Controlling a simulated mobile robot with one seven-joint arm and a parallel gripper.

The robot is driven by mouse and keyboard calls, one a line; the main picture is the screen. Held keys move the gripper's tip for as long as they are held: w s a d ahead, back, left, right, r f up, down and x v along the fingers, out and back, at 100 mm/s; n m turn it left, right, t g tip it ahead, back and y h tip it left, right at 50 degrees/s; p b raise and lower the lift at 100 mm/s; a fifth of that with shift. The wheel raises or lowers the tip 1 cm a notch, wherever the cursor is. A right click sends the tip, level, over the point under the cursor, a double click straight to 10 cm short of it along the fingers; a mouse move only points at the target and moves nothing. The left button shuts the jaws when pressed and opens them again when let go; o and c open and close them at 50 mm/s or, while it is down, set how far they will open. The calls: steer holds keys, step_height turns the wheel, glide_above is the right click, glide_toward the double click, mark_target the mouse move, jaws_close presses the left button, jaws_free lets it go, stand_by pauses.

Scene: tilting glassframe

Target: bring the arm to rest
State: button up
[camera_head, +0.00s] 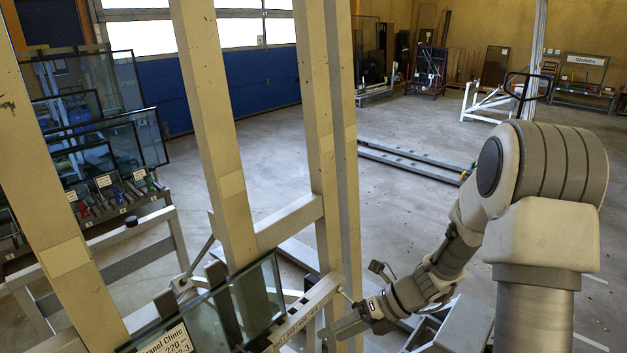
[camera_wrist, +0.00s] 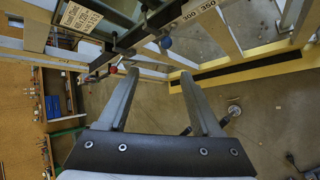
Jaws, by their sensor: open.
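My gripper (camera_wrist: 158,100) is open and empty in the wrist view, its two fingers apart with bare floor between and beyond them. In the head view my gripper (camera_head: 340,328) is at the lower middle, beside the tilting frame's ledge. My arm comes down to it from the right, bent at the elbow. The tilting glassframe (camera_head: 322,150) stands at left and centre with tall beige posts. A dark glass pane (camera_head: 228,308) leans in it behind a white label. I cannot tell from the head view how close the fingers are to the frame.
A rack with glass panes and tools (camera_head: 118,195) stands at the left. Low rails (camera_head: 405,160) lie on the floor beyond the frame. A white trestle (camera_head: 490,103) stands at the back right. The floor (camera_head: 250,150) between is mostly clear. A wooden bench (camera_wrist: 62,100) shows in the wrist view.

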steer(key=s+d+r+n+t+h, duration=0.1)
steer(key=s+r+n, duration=0.4)
steer(key=n, duration=0.5)
steer(key=s+d+r+n+t+h, duration=0.2)
steer(key=s+d+r+n+h, duration=0.2)
steer(key=r+n, duration=0.6)
steer(key=s+d+r+n+t+h, duration=0.2)
steer(key=s+r+n, duration=0.6)
steer(key=n, duration=0.4)
steer(key=shift+s+d+r+h, duration=0.2)
steer(key=shift+d+h, duration=0.3)
steer(key=shift+h, duration=0.7)
